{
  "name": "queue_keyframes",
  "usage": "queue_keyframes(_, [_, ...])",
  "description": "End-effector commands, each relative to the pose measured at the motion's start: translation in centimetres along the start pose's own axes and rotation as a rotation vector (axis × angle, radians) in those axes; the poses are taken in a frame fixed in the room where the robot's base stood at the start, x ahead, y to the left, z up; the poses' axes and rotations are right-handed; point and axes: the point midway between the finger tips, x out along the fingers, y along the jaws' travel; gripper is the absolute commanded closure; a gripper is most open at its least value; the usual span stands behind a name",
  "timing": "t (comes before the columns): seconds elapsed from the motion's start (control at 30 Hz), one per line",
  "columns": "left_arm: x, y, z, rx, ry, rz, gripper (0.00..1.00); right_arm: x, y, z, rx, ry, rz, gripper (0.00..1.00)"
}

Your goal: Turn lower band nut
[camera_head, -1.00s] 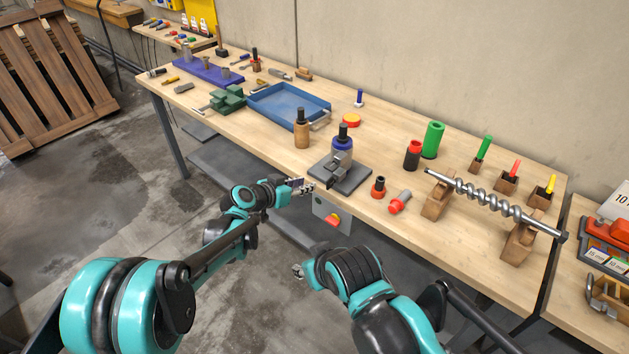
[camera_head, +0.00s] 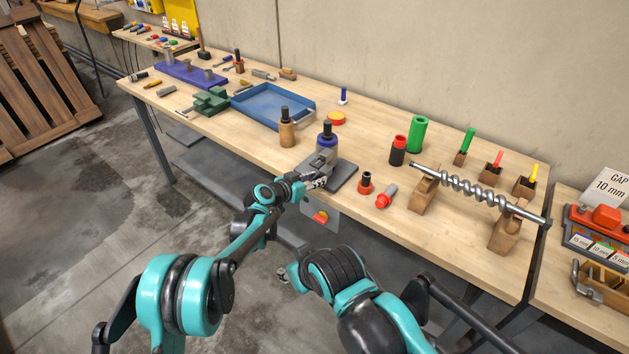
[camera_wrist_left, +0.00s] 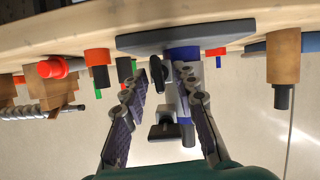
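The banded fixture stands upright on a dark grey base plate (camera_head: 343,178) at the bench's front edge, with a blue body (camera_head: 327,144) and grey clamp parts. The left wrist view shows it inverted, with the base plate (camera_wrist_left: 140,41) at the top. A dark nut-like part (camera_wrist_left: 157,72) sits near the base, between my left fingers, and looks like the lower band nut. A second dark part (camera_wrist_left: 165,132) lies farther from the base. My left gripper (camera_wrist_left: 160,82) is open around the fixture's front; contact cannot be told. My right gripper (camera_head: 283,274) is low before the bench, mostly hidden.
A wooden-bodied tool (camera_head: 287,130) and blue tray (camera_head: 272,104) stand left of the fixture. A red-and-black piece (camera_head: 365,182) and red-capped cylinder (camera_head: 386,196) lie close on its right. A steel auger (camera_head: 480,192) rests on wooden blocks farther right.

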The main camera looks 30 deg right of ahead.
Motion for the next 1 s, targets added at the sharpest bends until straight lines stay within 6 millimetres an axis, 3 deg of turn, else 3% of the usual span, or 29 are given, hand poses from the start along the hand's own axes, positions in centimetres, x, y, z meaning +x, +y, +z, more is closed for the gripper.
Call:
queue_keyframes(0.13, [-0.03,0.0,-0.03,0.0,0.0,0.0,0.72,-0.03,0.0,-0.03,0.0,0.0,0.0,0.6])
queue_keyframes(0.27, [-0.04,-0.01,-0.03,0.0,0.0,0.0,1.0,-0.03,0.0,-0.03,0.0,0.0,0.0,0.6])
queue_keyframes(0.67, [-0.04,-0.11,0.0,-0.037,0.0,0.015,1.0,0.05,0.0,0.03,0.0,0.0,0.0,0.6])
queue_keyframes(1.0, [0.0,-0.47,0.1,-0.243,0.001,0.099,1.0,0.45,0.0,0.32,0.0,0.0,0.0,0.6])
